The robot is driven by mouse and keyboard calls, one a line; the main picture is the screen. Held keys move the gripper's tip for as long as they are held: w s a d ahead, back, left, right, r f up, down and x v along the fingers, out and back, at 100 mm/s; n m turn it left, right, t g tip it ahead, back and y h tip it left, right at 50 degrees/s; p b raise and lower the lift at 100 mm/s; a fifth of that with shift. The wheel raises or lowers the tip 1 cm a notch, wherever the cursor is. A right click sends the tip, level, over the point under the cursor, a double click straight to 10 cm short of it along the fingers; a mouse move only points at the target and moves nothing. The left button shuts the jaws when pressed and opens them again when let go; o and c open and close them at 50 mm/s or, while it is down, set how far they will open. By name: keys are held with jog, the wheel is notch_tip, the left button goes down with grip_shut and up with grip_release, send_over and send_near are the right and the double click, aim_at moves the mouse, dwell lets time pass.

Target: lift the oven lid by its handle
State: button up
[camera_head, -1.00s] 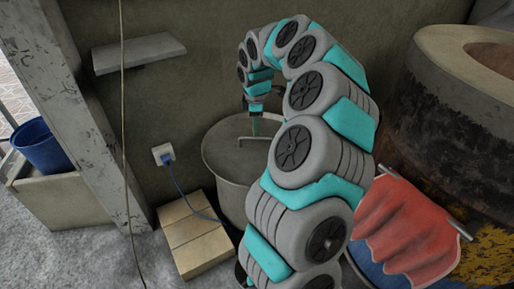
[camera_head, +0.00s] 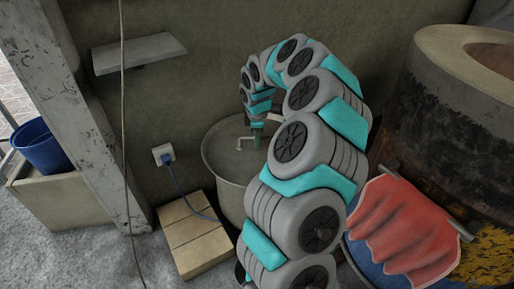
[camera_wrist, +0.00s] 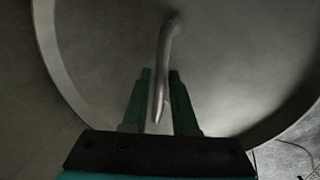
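The grey round oven lid (camera_head: 220,150) lies flat on top of the round oven body (camera_head: 231,193) by the wall. Its metal bar handle (camera_head: 244,141) stands up from the lid; my arm covers part of the lid and handle. In the wrist view the lid (camera_wrist: 100,45) fills most of the picture, and the curved handle (camera_wrist: 162,65) runs between my two green fingers. My gripper (camera_head: 257,135) is down at the handle. In the wrist view my gripper (camera_wrist: 160,72) is open, with a finger on each side of the handle and small gaps showing.
Stacked tan blocks (camera_head: 190,235) and a blue cable lie left of the oven. A wall shelf (camera_head: 138,52) and blue bucket (camera_head: 42,147) are further left.

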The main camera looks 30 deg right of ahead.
grip_shut()
dwell(1.0)
